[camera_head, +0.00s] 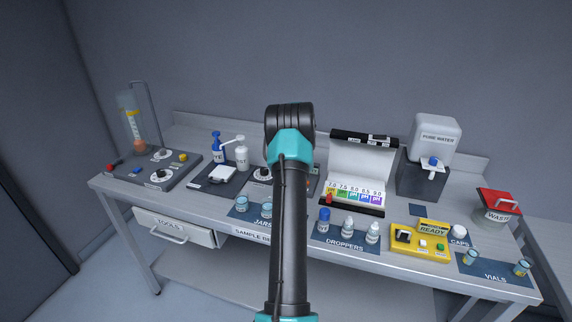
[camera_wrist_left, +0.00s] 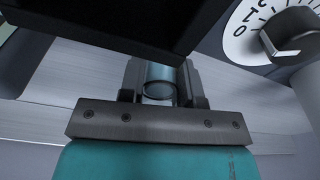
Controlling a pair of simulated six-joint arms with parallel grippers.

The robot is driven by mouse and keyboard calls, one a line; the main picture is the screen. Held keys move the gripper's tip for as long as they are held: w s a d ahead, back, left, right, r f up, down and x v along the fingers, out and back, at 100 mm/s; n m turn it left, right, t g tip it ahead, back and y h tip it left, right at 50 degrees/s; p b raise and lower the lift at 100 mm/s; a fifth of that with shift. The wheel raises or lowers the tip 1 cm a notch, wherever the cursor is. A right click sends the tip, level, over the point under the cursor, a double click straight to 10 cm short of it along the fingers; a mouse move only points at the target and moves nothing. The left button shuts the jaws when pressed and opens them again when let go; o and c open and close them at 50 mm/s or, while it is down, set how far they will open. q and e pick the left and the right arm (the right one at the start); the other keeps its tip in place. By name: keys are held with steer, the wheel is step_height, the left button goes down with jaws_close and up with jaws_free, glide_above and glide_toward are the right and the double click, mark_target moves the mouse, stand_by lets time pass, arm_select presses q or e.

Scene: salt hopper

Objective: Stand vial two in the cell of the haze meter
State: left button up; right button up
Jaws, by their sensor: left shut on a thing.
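My left gripper (camera_wrist_left: 160,88) is shut on a small clear glass vessel (camera_wrist_left: 160,78) in the left wrist view. Its label is not visible, so I cannot tell whether it is vial two. In the head view an arm rises through the middle and hides its own gripper and whatever it holds. Two vials stand on the vials mat (camera_head: 487,271), one at the left (camera_head: 469,257) and one at the right (camera_head: 522,267); their numbers are unreadable. A yellow instrument with a READY display (camera_head: 420,243), apparently the haze meter, has a dark cell at its left. My right gripper is not in view.
A white dial with a dark knob (camera_wrist_left: 290,38) is close to the left gripper. Dropper bottles (camera_head: 348,227), a white cap (camera_head: 459,232), a pH colour chart (camera_head: 357,190) and a red-lidded waste bin (camera_head: 497,213) stand around the yellow instrument. Jars (camera_head: 241,203) stand left of the arm.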

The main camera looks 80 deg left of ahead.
arm_select(q)
steer(key=shift+f, duration=0.1)
steer(key=o, duration=0.9)
steer(key=r, duration=0.4)
steer(key=d+r, duration=0.1)
steer(key=r, duration=0.7)
steer(key=shift+s+d+r, duration=0.1)
steer(key=shift+s+d, duration=0.1)
steer(key=shift+o, duration=0.5)
